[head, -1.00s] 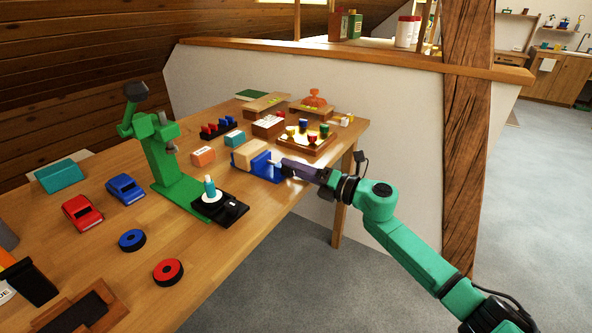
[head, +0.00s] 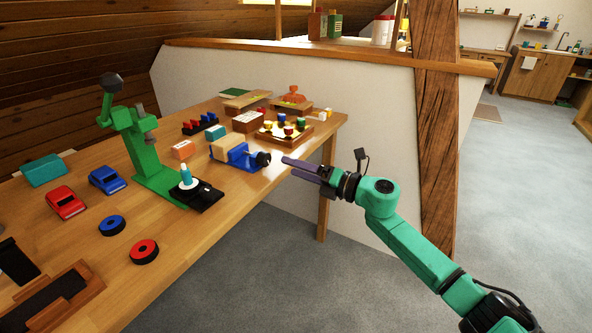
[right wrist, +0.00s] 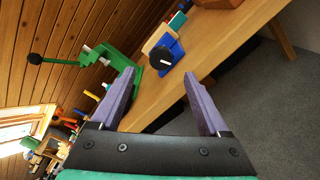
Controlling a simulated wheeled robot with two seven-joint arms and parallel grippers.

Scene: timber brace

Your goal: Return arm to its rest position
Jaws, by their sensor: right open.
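My right gripper (head: 304,170) is open and empty, just off the right edge of the wooden table. In the right wrist view its two purple fingers (right wrist: 160,92) stand apart with nothing between them but table edge and floor. The blue vise (head: 238,155) with a wooden block (head: 227,146) in it stands on the table to the left of the fingertips, with a gap between. The vise's dark round handle end also shows in the right wrist view (right wrist: 161,58). My left gripper is not in view.
A low white wall (head: 300,90) and a timber post (head: 436,130) stand behind. Grey floor is open at right.

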